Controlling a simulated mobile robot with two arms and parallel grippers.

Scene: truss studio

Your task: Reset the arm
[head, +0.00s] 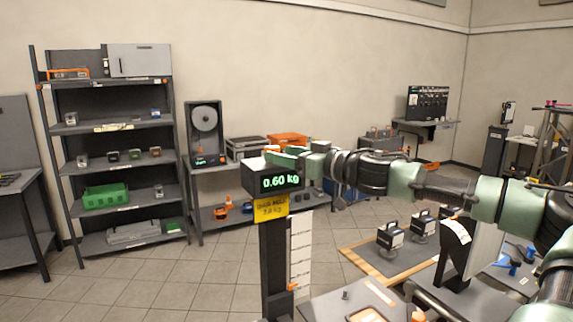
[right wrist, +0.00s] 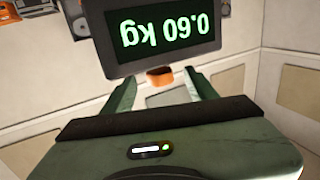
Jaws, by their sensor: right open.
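My right arm reaches in from the right in the head view. Its green right gripper (head: 277,157) is at the upper edge of a dark scale display (head: 247,181) reading 0.60 kg, which hides part of it. In the right wrist view the gripper (right wrist: 160,88) has its two fingers apart, with no object clearly held between them. The display (right wrist: 113,64) appears upside down there, close beyond the fingers. A small orange thing (right wrist: 160,76) shows between the fingertips; I cannot tell how far off it is. My left gripper is not in view.
The display stands on a dark post (head: 275,260) with a yellow label. A grey shelf unit (head: 118,139) with a green bin (head: 105,195) is at the left. Black-and-white devices (head: 390,237) stand on a wood-edged board at the right. Tiled floor (head: 190,285) is clear at the left front.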

